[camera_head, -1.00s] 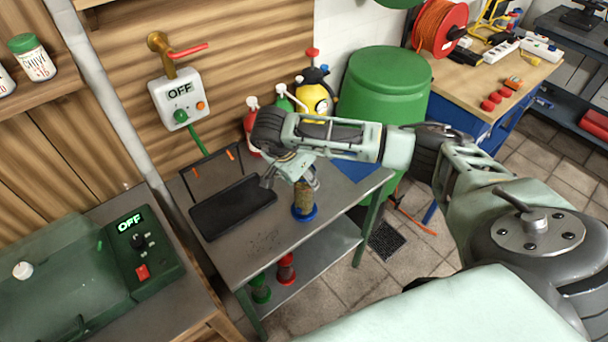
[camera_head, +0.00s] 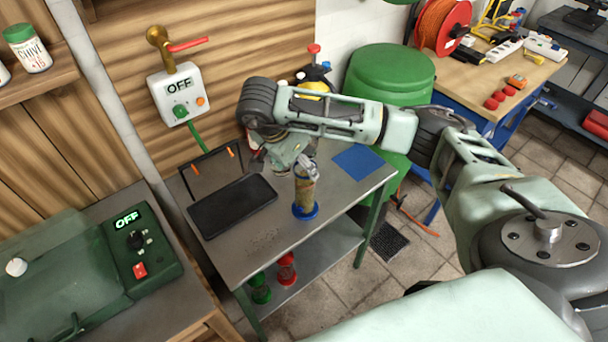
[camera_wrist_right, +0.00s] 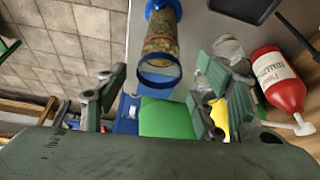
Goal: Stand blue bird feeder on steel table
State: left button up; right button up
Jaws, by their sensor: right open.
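The blue bird feeder (camera_head: 305,190), a clear seed-filled tube with a blue base, stands upright on the steel table (camera_head: 262,238), near its front edge and right of the black tray. In the right wrist view the feeder (camera_wrist_right: 160,45) shows its blue rim beyond the fingers, with a gap between. My right gripper (camera_head: 292,160) is open and empty, just behind and above the feeder's top in the head view. The wrist view shows its spread fingers (camera_wrist_right: 160,98). My left gripper is not in view.
A black tray (camera_head: 232,205) and blue sheet (camera_head: 358,162) lie on the tabletop. Red (camera_head: 286,268) and green (camera_head: 261,288) feeders stand on the lower shelf. A green barrel (camera_head: 390,75) stands behind. A red bottle (camera_wrist_right: 278,80) shows in the wrist view.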

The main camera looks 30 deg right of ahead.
jog(key=v, duration=0.6)
dwell(0.4)
